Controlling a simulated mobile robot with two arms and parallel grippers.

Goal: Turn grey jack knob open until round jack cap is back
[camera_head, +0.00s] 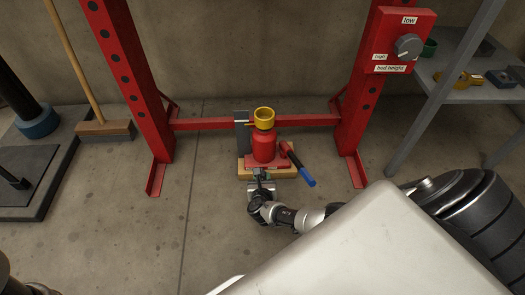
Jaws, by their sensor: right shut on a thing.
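A red bottle jack (264,146) stands upright on a pale wooden block (284,173) in the head view. Its round yellow cap (264,114) sits on top, just above the red body. The grey jack knob is low at the front of the jack, mostly hidden by my right gripper (260,177). My right gripper is shut on the knob, at the near side of the jack's base. My left gripper is not in view.
A lever with a blue grip (307,180) slants out right of the jack. A red press frame (133,75) with a crossbar stands around and behind it. A control box (402,40) with a dial is upper right. A broom (105,127) stands left.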

